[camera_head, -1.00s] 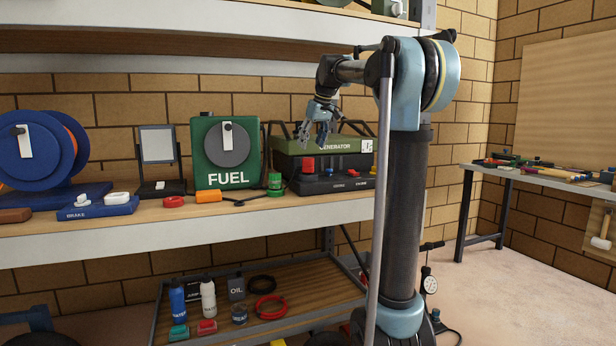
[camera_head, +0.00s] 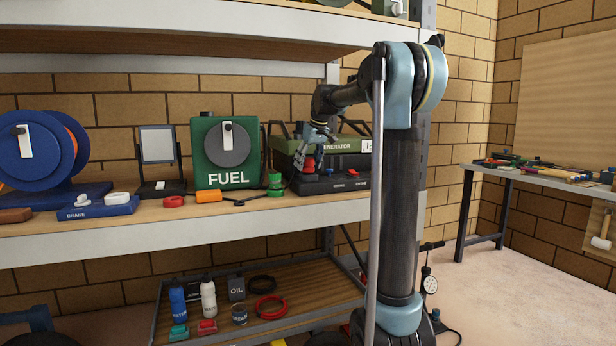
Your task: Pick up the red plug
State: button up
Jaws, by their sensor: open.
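The red plug (camera_head: 309,164) stands on the front part of the dark lower body of the green generator (camera_head: 340,147). My gripper (camera_head: 309,160) is open and points down at the plug. Its fingers overlap the plug in the picture and partly hide it. I cannot tell whether the fingers touch it or stand on both sides of it.
The generator stands on the wooden shelf (camera_head: 225,217). Left of it are stacked green caps (camera_head: 275,184), a green fuel can (camera_head: 226,160) and an orange-handled item (camera_head: 208,196). An upper shelf (camera_head: 180,62) runs above.

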jog(key=c, duration=1.1)
jog(key=shift+c, duration=0.2)
jog(key=shift+r, duration=0.1)
notch_tip(320, 180, up, 10)
jog(key=shift+f, duration=0.1)
